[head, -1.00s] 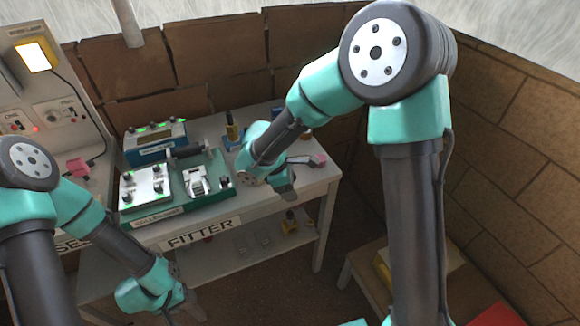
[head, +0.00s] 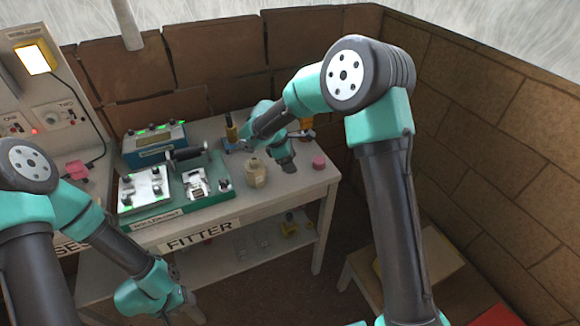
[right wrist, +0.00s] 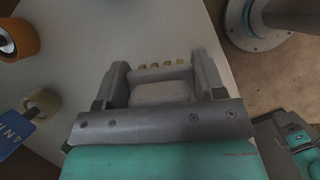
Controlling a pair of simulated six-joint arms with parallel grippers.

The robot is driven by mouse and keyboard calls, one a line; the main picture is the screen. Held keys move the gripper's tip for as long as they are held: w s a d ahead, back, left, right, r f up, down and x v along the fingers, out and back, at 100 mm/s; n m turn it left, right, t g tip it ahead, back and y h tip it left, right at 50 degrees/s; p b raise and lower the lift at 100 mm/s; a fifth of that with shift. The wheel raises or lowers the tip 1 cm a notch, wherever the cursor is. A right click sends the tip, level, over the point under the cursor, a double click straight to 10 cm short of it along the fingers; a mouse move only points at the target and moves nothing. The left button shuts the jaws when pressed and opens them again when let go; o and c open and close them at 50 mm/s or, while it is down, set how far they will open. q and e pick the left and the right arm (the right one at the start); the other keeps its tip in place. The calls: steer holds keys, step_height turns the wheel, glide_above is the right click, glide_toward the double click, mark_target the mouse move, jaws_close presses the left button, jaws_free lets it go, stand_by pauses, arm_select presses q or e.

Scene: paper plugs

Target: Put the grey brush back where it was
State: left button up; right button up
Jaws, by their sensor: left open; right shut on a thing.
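The grey brush (right wrist: 160,92) shows in the right wrist view as a grey block with a row of yellowish bristle tufts. My right gripper (right wrist: 157,68) is shut on it, one finger on each side. In the head view the right gripper (head: 286,163) is over the right part of the bench top, and I cannot make out the brush clearly there. Whether the brush touches the bench top, I cannot tell. My left gripper (head: 188,308) is open and empty, low in front of the bench.
A cream pot (head: 255,173) stands left of the right gripper. A pink round thing (head: 318,161) lies near the bench's right edge. A green-based machine (head: 178,190) and a blue box (head: 155,144) fill the bench's left. A blue-based stand (head: 232,134) is behind.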

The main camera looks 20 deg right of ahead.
steer(key=shift+w+d, duration=0.1)
steer(key=shift+w, duration=0.15)
steer(key=shift+w+f, duration=0.2)
steer(key=shift+f, duration=1.6)
steer(key=shift+f, duration=0.2)
steer(key=o, duration=0.8)
steer(key=shift+o, duration=0.2)
steer(key=shift+r, duration=0.15)
steer(key=v, duration=1.2)
steer(key=shift+s+d, duration=0.1)
